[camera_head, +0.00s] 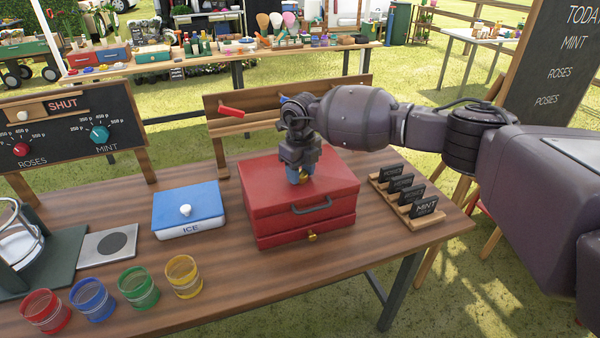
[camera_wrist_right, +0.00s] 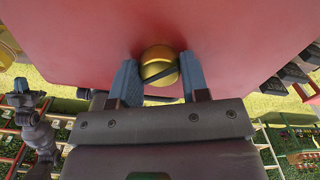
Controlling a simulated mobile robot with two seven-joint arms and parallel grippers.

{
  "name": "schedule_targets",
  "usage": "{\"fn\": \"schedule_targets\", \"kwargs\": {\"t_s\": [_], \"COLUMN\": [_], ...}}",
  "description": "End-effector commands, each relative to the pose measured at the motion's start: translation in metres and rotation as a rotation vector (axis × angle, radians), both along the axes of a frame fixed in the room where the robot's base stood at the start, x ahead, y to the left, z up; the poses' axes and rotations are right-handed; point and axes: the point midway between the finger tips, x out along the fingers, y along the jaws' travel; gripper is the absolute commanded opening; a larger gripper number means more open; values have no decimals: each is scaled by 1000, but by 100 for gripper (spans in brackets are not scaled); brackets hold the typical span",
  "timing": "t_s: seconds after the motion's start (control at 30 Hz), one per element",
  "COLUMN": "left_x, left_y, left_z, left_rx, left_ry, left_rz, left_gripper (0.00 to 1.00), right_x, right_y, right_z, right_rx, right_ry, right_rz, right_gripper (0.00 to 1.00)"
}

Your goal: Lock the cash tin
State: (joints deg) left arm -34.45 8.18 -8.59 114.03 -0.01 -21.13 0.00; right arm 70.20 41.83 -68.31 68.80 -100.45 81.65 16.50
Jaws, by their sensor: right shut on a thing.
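The red cash tin (camera_head: 275,200) sits on the wooden table with its lid down. A grey handle (camera_head: 312,206) and a small brass piece (camera_head: 312,237) are on its front. My right gripper (camera_head: 298,177) points down at the top of the tin. Its blue fingertips are shut on a round brass knob (camera_wrist_right: 159,66), which lies between them in the right wrist view. A dark slot crosses the knob at a slant. The knob is mostly hidden by the fingers in the head view.
A blue ICE box (camera_head: 188,208) stands left of the tin. A rack of small black signs (camera_head: 407,192) stands right. Coloured cups, including a yellow one (camera_head: 184,277), line the front left. A wooden rack (camera_head: 240,118) with a red peg stands behind the tin.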

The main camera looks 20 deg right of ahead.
Motion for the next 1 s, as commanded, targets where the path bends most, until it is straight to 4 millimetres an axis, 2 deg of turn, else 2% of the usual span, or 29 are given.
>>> {"fn": "schedule_targets", "kwargs": {"t_s": [0.27,0.6,1.0], "left_x": [-2,7,7], "left_y": [0,-3,-3], "left_z": [-10,-12,-14], "left_rx": [-1,-1,0], "left_ry": [12,-2,-4], "left_rz": [-1,-8,-10], "left_gripper": [0,0,0], "right_x": [0,0,0], "right_y": [0,0,0], "right_z": [-2,-2,-1], "right_rx": [-1,1,0], "right_ry": [2,2,0], "right_rz": [263,563,775], "right_gripper": [18,18,18]}}
